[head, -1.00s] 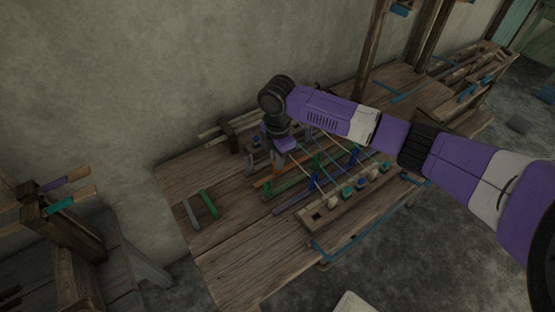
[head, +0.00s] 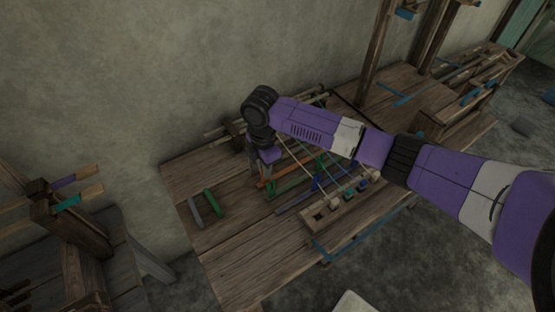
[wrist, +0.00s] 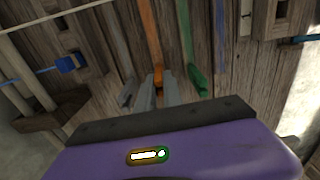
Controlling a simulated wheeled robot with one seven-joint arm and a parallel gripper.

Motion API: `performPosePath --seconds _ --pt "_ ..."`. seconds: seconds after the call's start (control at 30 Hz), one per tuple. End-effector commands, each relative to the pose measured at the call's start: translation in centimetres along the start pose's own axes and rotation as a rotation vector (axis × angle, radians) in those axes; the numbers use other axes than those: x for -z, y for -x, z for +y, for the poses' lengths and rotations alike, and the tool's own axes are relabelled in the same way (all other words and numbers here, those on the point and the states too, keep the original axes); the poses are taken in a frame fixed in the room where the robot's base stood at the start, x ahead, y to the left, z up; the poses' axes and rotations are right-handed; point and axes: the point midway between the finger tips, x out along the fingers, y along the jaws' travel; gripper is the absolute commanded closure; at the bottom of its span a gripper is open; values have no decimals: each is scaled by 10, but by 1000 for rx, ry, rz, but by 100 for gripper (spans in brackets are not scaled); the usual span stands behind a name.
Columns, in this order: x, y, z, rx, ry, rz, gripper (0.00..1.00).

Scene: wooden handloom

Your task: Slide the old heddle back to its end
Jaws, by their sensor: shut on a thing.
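My gripper (head: 262,170) is low over the left part of the loom on the wooden table. In the wrist view its two grey fingers (wrist: 155,93) are closed around the near end of an orange bar (wrist: 149,30), whose orange tip shows between them. In the head view the orange bar (head: 280,181) runs to the right from the gripper. A green bar (head: 288,187) lies beside it, and it also shows in the wrist view (wrist: 187,50). No marking tells which bar is the old heddle. My wrist hides part of the far side.
Pale cords cross above the bars to a wooden block (head: 340,207) with several coloured pegs. A loose green bar (head: 211,203) and a grey bar (head: 195,211) lie on the table (head: 240,260) at left. The table's front left is clear. A plaster wall stands close behind.

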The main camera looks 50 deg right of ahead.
Motion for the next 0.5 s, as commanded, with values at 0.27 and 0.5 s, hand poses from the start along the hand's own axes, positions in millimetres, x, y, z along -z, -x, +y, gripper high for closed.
performPosePath --seconds 0.27,0.5 --pt "18 1 0 -2 -2 2 100" --pt "19 1 0 -3 1 4 74"
